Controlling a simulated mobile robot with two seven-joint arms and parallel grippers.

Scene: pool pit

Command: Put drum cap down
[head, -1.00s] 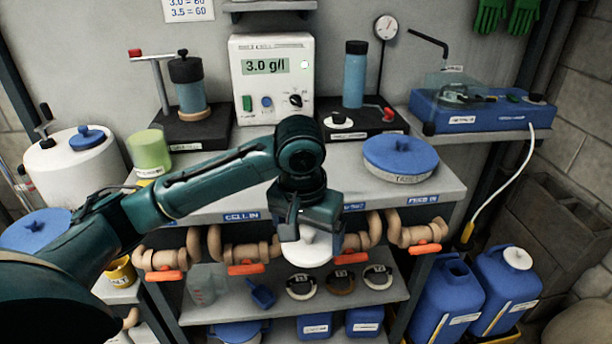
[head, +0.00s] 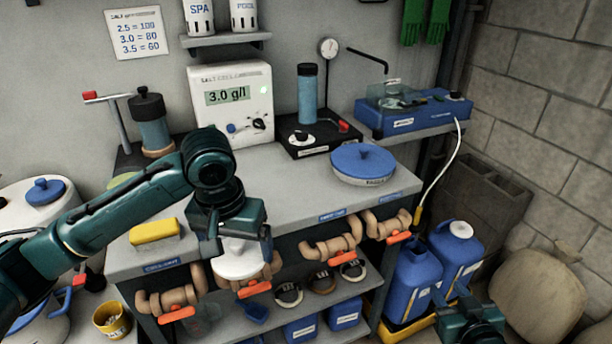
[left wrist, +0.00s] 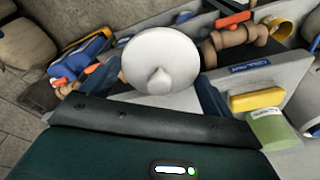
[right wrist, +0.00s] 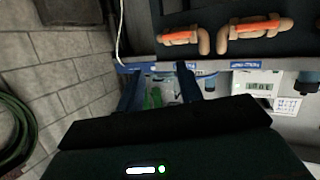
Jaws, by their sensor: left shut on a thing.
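A white round drum cap with a central knob (left wrist: 160,65) is held by my left gripper (head: 239,240). In the head view the cap (head: 238,264) hangs below the fingers, in front of the bench's front edge near the pipes. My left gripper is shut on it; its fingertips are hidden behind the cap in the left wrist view. My right gripper (head: 463,303) is at the lower right of the head view, near the blue canisters. In the right wrist view its two fingers (right wrist: 160,88) stand apart with nothing between them.
The grey bench top (head: 290,205) has free room between the yellow sponge-like block (head: 155,231) and the blue-lidded tub (head: 362,163). Pipes with orange-handled valves (head: 333,246) line its front. Two blue canisters (head: 415,280) stand right; a yellow bucket (head: 112,320) stands left.

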